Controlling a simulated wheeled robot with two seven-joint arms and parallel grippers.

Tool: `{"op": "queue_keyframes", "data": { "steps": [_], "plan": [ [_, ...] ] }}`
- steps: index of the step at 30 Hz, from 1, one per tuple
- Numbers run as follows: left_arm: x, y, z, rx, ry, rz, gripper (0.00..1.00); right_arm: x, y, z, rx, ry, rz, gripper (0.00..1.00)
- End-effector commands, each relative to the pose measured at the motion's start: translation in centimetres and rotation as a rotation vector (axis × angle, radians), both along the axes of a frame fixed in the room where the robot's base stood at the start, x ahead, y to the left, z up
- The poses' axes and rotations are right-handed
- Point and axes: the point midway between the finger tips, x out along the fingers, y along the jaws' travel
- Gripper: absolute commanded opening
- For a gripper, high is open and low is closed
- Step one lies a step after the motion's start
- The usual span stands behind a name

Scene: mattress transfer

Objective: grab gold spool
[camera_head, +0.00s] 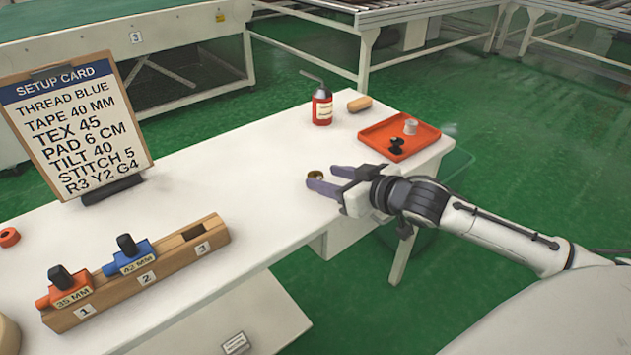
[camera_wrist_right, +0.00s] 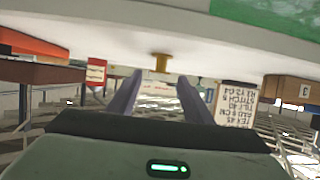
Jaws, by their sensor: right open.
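The gold spool (camera_head: 314,176) stands on the white table, just beyond the fingertips of my right gripper (camera_head: 318,181). In the right wrist view the spool (camera_wrist_right: 161,63) shows ahead, between the two open fingers (camera_wrist_right: 158,80) and apart from them. The picture there is upside down, with the table above. My right gripper is open and empty, low over the table. My left gripper is not in view.
A red tray (camera_head: 430,138) with a grey spool and a black part lies at the back right. A red oil can (camera_head: 322,106) stands behind the spool. A wooden block (camera_head: 215,226) with numbered slots is front left. A setup card (camera_head: 75,125) stands at left.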

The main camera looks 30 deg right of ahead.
Motion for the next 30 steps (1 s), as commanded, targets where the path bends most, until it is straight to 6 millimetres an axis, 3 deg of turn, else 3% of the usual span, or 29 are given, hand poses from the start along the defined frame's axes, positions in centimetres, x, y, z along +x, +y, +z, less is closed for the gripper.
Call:
{"op": "queue_keyframes", "data": {
  "steps": [10, 20, 23, 28, 30],
  "plan": [
    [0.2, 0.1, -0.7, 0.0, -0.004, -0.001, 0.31, 3.7, 0.4, -2.1, 0.0, -0.001, 0.0, 0.46],
    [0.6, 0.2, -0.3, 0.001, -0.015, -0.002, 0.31, 4.3, 0.5, -2.4, -0.001, 0.001, 0.001, 0.46],
    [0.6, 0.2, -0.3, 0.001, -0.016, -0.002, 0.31, 4.3, 0.5, -2.4, -0.001, 0.001, 0.001, 0.34],
    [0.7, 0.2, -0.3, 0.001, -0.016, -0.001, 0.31, 4.3, 0.5, -2.4, -0.001, 0.001, 0.0, 0.05],
    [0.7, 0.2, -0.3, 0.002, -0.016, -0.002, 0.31, 4.3, 0.5, -2.4, -0.001, 0.001, 0.0, 0.05]
  ]
}}
